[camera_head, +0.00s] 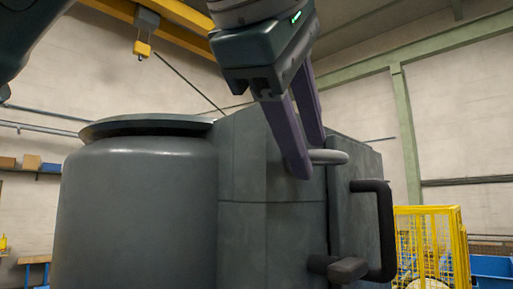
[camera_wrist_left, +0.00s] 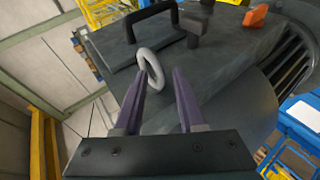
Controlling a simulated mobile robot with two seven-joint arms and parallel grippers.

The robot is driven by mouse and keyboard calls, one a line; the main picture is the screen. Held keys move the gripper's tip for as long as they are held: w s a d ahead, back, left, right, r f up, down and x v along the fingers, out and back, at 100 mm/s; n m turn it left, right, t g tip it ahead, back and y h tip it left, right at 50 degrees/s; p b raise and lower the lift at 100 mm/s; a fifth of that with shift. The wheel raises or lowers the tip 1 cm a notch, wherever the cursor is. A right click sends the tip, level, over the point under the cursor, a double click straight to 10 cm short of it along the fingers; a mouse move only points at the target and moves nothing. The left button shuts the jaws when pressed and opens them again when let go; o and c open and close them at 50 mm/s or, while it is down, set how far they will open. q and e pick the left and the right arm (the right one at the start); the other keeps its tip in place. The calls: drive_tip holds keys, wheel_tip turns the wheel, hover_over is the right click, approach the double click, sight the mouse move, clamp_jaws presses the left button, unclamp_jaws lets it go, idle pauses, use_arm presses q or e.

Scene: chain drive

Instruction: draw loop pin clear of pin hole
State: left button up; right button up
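The loop pin (camera_head: 328,157) shows as a light grey ring at the upper edge of the dark grey housing (camera_head: 265,235). My left gripper (camera_head: 309,160) comes down from above, its two purple fingers apart. In the left wrist view the ring (camera_wrist_left: 153,80) stands tilted between the fingertips (camera_wrist_left: 160,72), closer to the left finger, with space to the right finger. I cannot tell whether the left finger touches it. The pin's shank and the pin hole are hidden. My right gripper is not in view.
A black bar handle (camera_head: 385,230) and a dark knob (camera_head: 346,270) stick out of the housing right of the ring. A round drum (camera_head: 135,210) adjoins at left. A yellow cage (camera_head: 430,245) stands behind at right. An orange part (camera_wrist_left: 255,16) shows in the wrist view.

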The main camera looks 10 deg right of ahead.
use_arm(q)
clamp_jaws()
idle(1.1)
